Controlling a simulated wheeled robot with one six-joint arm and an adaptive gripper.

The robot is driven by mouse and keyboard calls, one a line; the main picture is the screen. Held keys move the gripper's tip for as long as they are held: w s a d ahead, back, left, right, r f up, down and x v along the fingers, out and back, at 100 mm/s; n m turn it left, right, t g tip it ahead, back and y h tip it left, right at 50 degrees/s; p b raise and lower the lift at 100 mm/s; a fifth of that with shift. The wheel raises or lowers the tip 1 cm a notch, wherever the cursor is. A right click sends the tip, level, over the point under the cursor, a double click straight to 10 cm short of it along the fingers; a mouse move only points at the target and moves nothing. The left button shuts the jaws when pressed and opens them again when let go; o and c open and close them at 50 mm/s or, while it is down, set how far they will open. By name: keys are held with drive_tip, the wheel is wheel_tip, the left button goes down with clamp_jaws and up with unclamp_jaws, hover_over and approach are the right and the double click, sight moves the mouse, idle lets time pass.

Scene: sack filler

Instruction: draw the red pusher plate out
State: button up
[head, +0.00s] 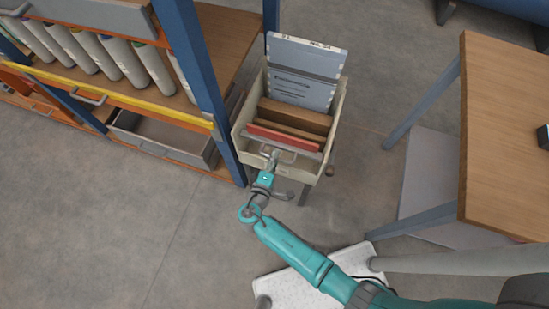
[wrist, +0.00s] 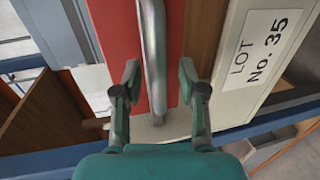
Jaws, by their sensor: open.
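The red pusher plate (head: 283,136) stands on edge inside the cream box of the sack filler (head: 240,118), near its front end. In the wrist view the red plate (wrist: 118,45) fills the upper middle, with a grey metal bar handle (wrist: 153,45) along its face. My gripper (head: 273,157) reaches in over the front of the box. In the wrist view my gripper (wrist: 159,75) is open, with one finger on each side of the handle's lower part. Gaps show between the fingers and the handle; contact cannot be made out.
Brown boards (head: 295,115) stand behind the red plate, and grey-blue panels (head: 305,58) rise at the back. A label reading LOT No. 35 (wrist: 262,45) is on the cream wall. A blue-framed shelf (head: 205,85) stands close left; a wooden table (head: 505,120) stands right.

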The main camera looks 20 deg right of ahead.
drive_tip(key=v, duration=1.1)
drive_tip(key=shift+s+a, duration=0.2)
drive_tip(key=shift+s, duration=0.15)
drive_tip(key=s+d+f+m+g+y, duration=0.2)
drive_tip(key=s+d+f+g+y, duration=0.25)
drive_tip(key=s+d+y, duration=0.65)
drive_tip(key=s+d+r+m+t+h, duration=0.1)
drive_tip(key=s+r+m+t, duration=0.2)
drive_tip(key=r, duration=1.1)
drive_tip(key=s+d+r+m+t, duration=0.2)
drive_tip(key=s+r+m+t, duration=0.2)
drive_tip(key=s+r, duration=0.6)
wheel_tip(320, 180, up, 4)
drive_tip(key=shift+s+f+m+h, duration=0.1)
drive_tip(key=shift+s+m+h, duration=0.25)
drive_tip(key=shift+m, duration=0.55)
drive_tip(key=shift+a, duration=0.1)
